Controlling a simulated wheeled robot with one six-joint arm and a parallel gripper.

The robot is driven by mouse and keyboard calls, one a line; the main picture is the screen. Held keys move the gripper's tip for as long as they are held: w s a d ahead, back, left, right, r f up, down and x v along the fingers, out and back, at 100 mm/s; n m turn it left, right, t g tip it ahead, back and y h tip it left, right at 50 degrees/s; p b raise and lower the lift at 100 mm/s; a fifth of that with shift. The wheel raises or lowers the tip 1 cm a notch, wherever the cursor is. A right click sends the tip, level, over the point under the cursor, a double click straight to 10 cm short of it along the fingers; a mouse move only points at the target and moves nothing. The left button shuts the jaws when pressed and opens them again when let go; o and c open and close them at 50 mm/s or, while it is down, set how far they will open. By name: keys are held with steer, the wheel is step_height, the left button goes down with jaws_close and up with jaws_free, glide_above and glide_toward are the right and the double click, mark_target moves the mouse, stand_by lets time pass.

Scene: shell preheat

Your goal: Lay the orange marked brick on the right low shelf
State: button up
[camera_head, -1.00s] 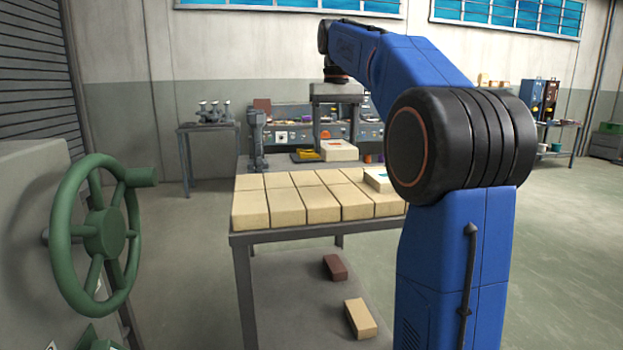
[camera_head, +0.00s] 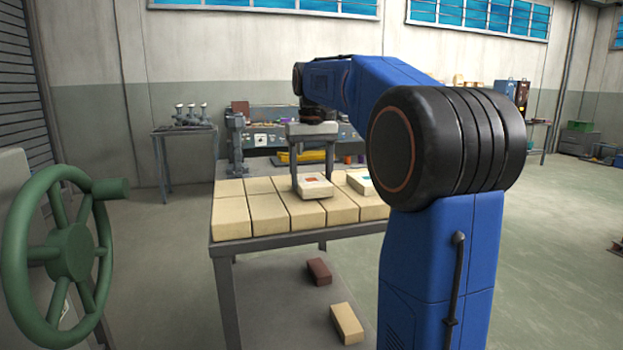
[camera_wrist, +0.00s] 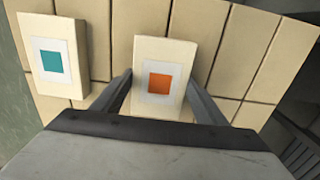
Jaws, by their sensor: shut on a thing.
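The orange marked brick (camera_head: 312,187) is a cream block with an orange square on a white label. It shows in the wrist view (camera_wrist: 159,78) between the two fingers. My gripper (camera_head: 313,170) is shut on it, above the bricks on the table; the exact gap below it cannot be told. The right low shelf cannot be told for sure. A lower shelf (camera_head: 275,300) under the table holds a dark red brick (camera_head: 319,272) and a cream brick (camera_head: 347,324).
A teal marked brick (camera_head: 362,182) lies on the table's rows of plain cream bricks (camera_head: 268,207), and also shows in the wrist view (camera_wrist: 53,62). A green handwheel (camera_head: 70,250) stands at the left. Open floor (camera_head: 560,230) lies to the right.

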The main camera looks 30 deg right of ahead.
mark_target(312, 180)
steer(key=shift+f, duration=0.2)
steer(key=shift+f, duration=0.1)
steer(key=o, duration=1.3)
steer(key=shift+r, duration=6.1)
steer(key=shift+s+a+f, duration=0.1)
